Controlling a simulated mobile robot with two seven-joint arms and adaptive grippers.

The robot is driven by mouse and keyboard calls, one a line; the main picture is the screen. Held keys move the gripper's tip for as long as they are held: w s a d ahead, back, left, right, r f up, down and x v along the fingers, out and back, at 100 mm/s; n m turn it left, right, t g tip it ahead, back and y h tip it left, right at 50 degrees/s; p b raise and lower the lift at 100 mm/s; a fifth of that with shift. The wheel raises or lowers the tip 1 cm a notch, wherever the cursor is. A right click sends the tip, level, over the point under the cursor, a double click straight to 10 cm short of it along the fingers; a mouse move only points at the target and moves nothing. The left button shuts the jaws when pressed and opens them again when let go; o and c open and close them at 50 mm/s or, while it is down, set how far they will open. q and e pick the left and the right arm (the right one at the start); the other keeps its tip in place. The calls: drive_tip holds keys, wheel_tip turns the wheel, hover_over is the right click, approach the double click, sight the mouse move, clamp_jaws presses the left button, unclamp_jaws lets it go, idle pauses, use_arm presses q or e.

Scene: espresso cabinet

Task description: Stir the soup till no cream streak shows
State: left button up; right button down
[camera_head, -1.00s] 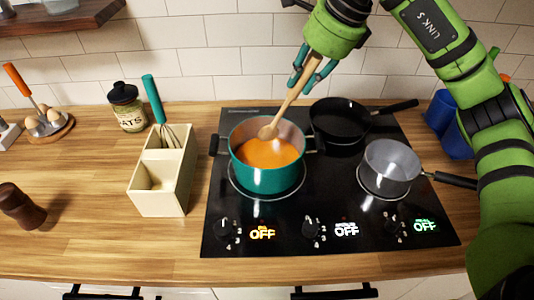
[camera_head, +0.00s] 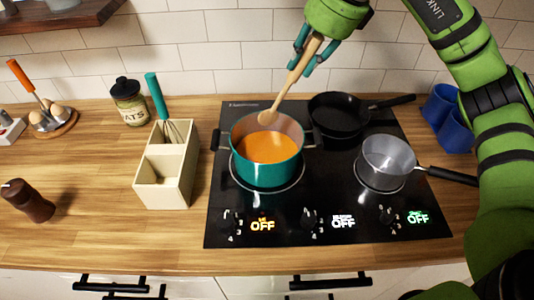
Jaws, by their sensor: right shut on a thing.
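The teal pot (camera_head: 268,172) stands on the left front burner with orange soup (camera_head: 268,148) in it. The soup's surface looks evenly orange, and I see no clear cream streak. My right gripper (camera_head: 307,58) is above and behind the pot, its teal fingers shut on the handle of a wooden spoon (camera_head: 290,82). The spoon slants down to the left. Its bowl shows against the pot's far inner wall, seemingly clear of the soup. My left gripper is not in view.
A black pan (camera_head: 340,115) and a grey saucepan (camera_head: 387,155) stand on the black cooktop (camera_head: 325,205), whose displays read OFF. A cream utensil holder (camera_head: 163,180) with a whisk (camera_head: 158,100) is left of it. Blue cups (camera_head: 455,130) are at right. The front left counter is mostly clear.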

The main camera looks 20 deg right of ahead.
drive_tip(key=shift+r+p, duration=2.15)
drive_tip(key=shift+r, duration=0.5)
drive_tip(key=shift+f, duration=0.2)
